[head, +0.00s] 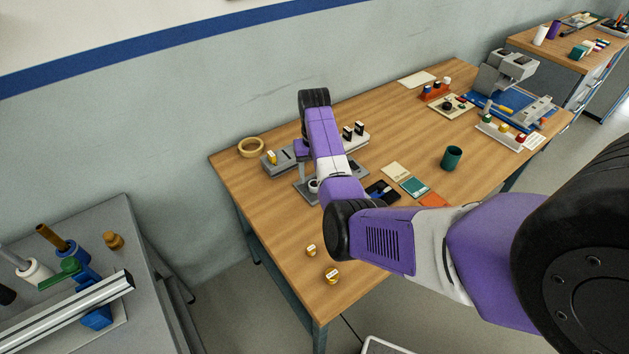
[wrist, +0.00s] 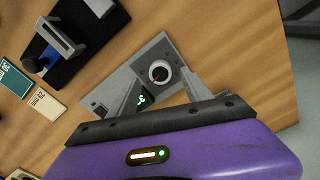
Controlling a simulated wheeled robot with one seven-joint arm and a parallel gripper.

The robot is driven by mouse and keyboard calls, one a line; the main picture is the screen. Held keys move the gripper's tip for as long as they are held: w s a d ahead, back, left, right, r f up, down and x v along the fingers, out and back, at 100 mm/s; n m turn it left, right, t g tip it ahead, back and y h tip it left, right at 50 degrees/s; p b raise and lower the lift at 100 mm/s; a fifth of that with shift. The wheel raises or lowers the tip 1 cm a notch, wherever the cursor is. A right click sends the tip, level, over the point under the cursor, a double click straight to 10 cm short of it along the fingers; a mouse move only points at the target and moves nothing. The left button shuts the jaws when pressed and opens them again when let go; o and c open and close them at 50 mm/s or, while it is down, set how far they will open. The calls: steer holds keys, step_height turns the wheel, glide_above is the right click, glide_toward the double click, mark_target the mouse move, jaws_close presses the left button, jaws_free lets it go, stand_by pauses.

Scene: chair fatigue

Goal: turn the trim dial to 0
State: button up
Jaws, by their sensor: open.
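A round dial (wrist: 160,72) with a pale rim, dark face and red mark sits on a grey plate (wrist: 128,77) in the wrist view. I take it for the trim dial; no name on it is readable. A small green-lit display (wrist: 142,100) shows beside it, its reading unclear. My gripper (wrist: 167,84) is open, its fingers spread either side of the dial's near edge, with nothing between them visibly gripped. Whether they touch the dial cannot be told. In the head view the dial (head: 314,186) is partly hidden by my arm, and my gripper (head: 303,171) points down over the plate.
A black stand with a grey bracket (wrist: 62,40) and labelled cards (wrist: 46,103) lie close by. In the head view a tape roll (head: 250,147), a green cup (head: 452,158) and two small yellow-sided pieces (head: 332,276) are on the table.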

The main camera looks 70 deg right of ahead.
mark_target(314, 184)
steer(key=shift+f, duration=1.85)
jaws_close()
